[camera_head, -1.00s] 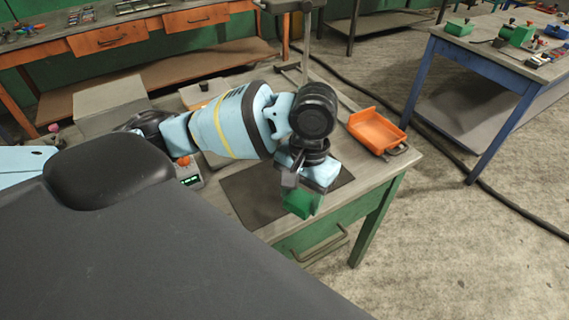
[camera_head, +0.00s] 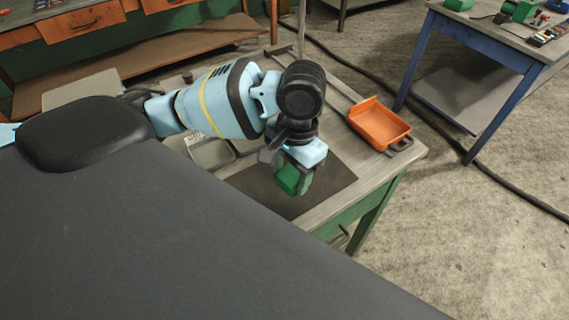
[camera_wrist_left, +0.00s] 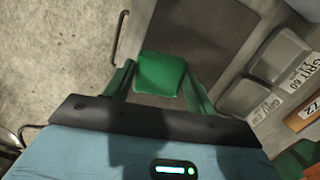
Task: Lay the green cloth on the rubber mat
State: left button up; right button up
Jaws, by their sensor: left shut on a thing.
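The green cloth (camera_head: 287,179) is a small, folded-looking block held in my left gripper (camera_head: 293,181). The gripper is shut on it, with green fingers on either side. In the left wrist view, the cloth (camera_wrist_left: 160,74) sits between the two fingertips (camera_wrist_left: 158,85). The dark rubber mat (camera_head: 328,186) lies flat on the workbench behind and below the cloth in the head view. The mat also shows in the left wrist view (camera_wrist_left: 210,32). The cloth seems to hang above the mat near its front part; the exact gap cannot be told. My right gripper is out of view.
An orange tray (camera_head: 378,124) stands on the bench right of the mat. A bench handle (camera_wrist_left: 121,38) sticks out at the front. A blue table (camera_head: 480,45) stands apart.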

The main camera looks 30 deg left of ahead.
pick_arm(q)
jog(key=shift+s+d+f+m, duration=0.2)
jog(key=shift+s+m, duration=0.2)
jog(key=shift+m, duration=0.7)
jog(key=s+f+m, duration=0.1)
jog(key=s+m, duration=0.1)
jog(key=m, duration=0.4)
jog(key=s+d+f+m+t+p, duration=0.1)
jog(key=s+m, duration=0.1)
jog(key=m, duration=0.4)
jog(key=s+d+f+m+y, duration=0.1)
jog(key=s+m, duration=0.1)
jog(key=m, duration=0.3)
jog(key=shift+s+d+f+m+t, duration=0.2)
jog(key=shift+s+m+t, duration=0.05)
jog(key=shift+m+t, duration=0.15)
jog(key=w+a, duration=0.2)
jog(key=w, duration=0.2)
jog(key=w+a+f, duration=0.1)
jog(key=w, duration=0.4)
jog(key=w+a, duration=0.2)
jog(key=w, duration=0.3)
jog(key=shift+w+a+f+b, duration=0.1)
jog(key=shift+a+f+b, duration=0.1)
jog(key=shift+a+b, duration=0.15)
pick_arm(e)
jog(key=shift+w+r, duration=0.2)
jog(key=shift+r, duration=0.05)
pick_arm(q)
jog(key=shift+w, duration=0.1)
